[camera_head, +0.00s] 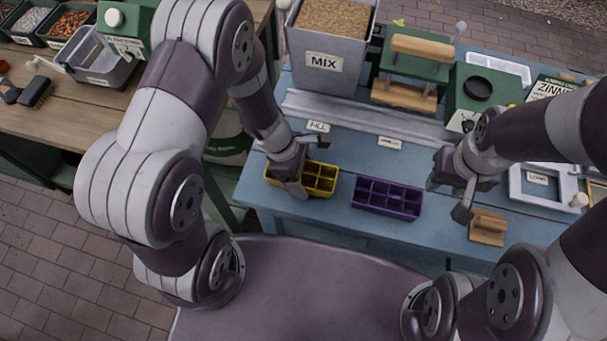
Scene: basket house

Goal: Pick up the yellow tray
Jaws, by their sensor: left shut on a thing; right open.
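The yellow tray (322,180) is a small tray with several compartments, on the blue table near its front left edge. My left gripper (298,186) is over the tray's left part and shut on it. The gripper hides that end, so I cannot tell whether the tray is lifted off the table. My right gripper (449,200) is open and empty, to the right of a purple tray (387,197) of the same kind.
A grey MIX bin (325,68) stands at the back of the blue table (343,216). A green press (412,68) and a green box (480,95) stand right of it. A wooden block (487,229) lies front right. A wooden bench (62,108) is at left.

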